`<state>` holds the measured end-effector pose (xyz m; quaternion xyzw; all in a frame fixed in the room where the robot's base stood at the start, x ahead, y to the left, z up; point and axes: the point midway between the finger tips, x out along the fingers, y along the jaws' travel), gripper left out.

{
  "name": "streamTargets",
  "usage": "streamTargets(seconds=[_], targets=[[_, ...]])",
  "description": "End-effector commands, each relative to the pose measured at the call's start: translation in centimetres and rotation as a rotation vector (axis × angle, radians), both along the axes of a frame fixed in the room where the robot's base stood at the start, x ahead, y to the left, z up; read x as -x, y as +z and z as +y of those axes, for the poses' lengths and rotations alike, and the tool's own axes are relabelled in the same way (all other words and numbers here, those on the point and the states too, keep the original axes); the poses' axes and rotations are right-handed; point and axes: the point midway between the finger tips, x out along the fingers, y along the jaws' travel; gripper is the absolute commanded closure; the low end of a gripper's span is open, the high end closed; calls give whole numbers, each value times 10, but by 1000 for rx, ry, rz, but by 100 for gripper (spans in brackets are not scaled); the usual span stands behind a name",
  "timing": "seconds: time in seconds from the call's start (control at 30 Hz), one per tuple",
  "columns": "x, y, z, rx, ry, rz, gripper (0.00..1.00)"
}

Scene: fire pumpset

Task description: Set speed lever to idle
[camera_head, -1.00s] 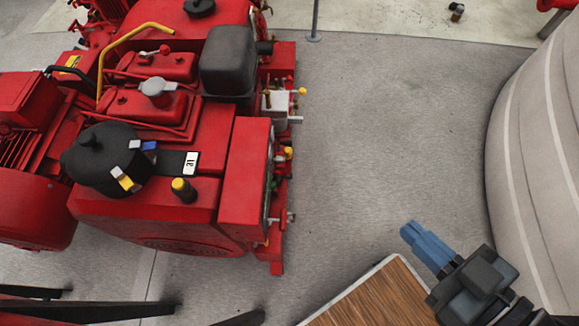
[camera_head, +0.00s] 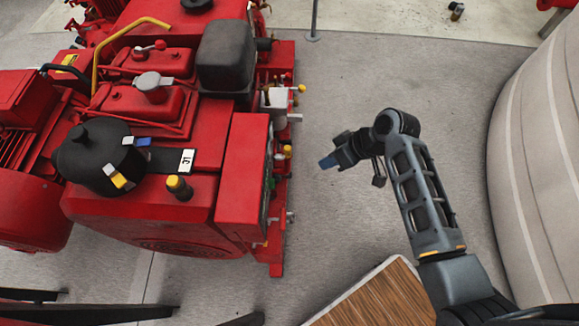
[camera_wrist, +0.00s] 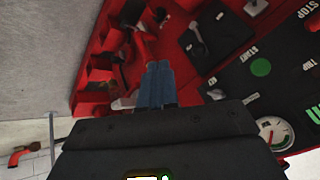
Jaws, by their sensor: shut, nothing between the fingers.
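The red pumpset (camera_head: 235,185) stands at the left in the head view. Its right side carries small levers with a yellow knob (camera_head: 302,89) and a second yellow knob (camera_head: 287,151); I cannot tell which is the speed lever. In the wrist view a grey lever (camera_wrist: 196,36) sits on a dark plate, left of a control panel (camera_wrist: 250,80) marked START and STOP. My gripper (camera_head: 327,162) has blue fingers and hangs in the free space right of the pumpset, apart from it. In the wrist view the fingers (camera_wrist: 157,85) are together and empty.
A wood-topped table (camera_head: 375,300) stands at the front, below my arm. A large pale padded shape (camera_head: 540,150) fills the right side. A gauge (camera_wrist: 272,133) shows low on the panel.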

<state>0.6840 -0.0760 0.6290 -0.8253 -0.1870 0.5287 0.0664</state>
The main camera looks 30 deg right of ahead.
Motion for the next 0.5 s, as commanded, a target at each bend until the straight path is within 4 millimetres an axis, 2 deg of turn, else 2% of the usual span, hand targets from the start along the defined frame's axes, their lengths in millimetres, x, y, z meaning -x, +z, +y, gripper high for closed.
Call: streamTargets(seconds=[0.03, 0.2, 0.5], targets=[[-15, 7, -5, -27, 28, 4, 100], [-36, 24, -11, -96, 111, 20, 100], [-41, 31, -12, -119, 141, 26, 100]])
